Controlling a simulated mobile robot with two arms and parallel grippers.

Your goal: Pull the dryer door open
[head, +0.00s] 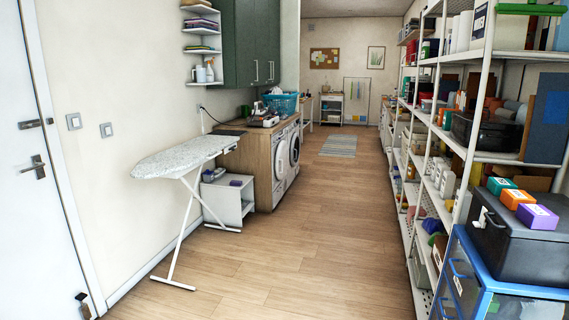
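Two white front-loading machines stand side by side under a wooden counter, in the middle distance of the head view. I cannot tell which one is the dryer. Neither of my grippers can be made out in the view.
An ironing board (184,157) and a low white cabinet (229,199) stand on the near side of the machines. A blue basket (282,103) sits on the counter. Loaded shelving (474,126) lines the right side. The wood floor (300,235) between is clear.

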